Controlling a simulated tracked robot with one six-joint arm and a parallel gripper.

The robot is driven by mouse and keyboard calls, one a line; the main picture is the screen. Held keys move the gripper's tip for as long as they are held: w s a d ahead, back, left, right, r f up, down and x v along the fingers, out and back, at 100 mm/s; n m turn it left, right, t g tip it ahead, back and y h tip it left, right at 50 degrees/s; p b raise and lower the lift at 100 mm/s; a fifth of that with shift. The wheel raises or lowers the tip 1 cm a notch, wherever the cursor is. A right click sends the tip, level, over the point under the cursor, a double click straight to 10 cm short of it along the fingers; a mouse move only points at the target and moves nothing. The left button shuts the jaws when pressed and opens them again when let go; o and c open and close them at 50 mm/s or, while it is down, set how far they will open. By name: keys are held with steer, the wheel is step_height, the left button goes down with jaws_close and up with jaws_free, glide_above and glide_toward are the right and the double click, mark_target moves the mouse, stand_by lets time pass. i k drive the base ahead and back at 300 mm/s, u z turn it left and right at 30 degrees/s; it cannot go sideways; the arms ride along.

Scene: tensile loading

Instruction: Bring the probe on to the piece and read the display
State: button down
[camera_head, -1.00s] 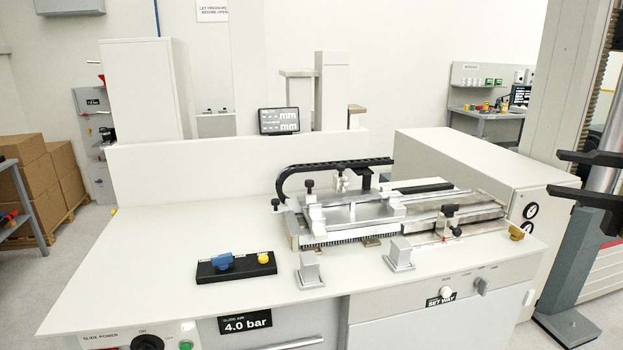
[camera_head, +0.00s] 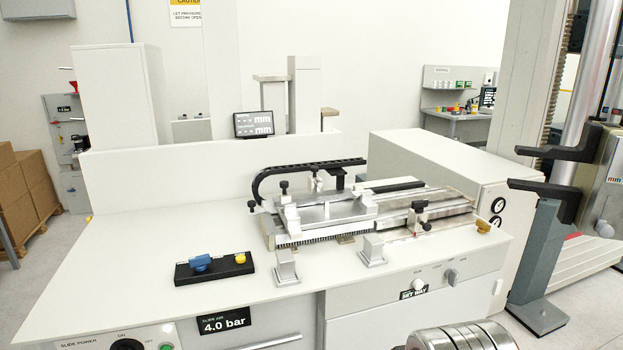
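The piece is not clearly distinguishable among the metal bars.
A black control box (camera_head: 214,267) with a blue lever and yellow button sits front left on the bench (camera_head: 130,240). Two grey posts (camera_head: 285,265) stand at the front. The bench's left side is clear.

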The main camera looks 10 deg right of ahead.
mark_target(314, 182)
steer(key=z, duration=0.05)
steer(key=i, duration=1)
steer(key=u, duration=0.05)
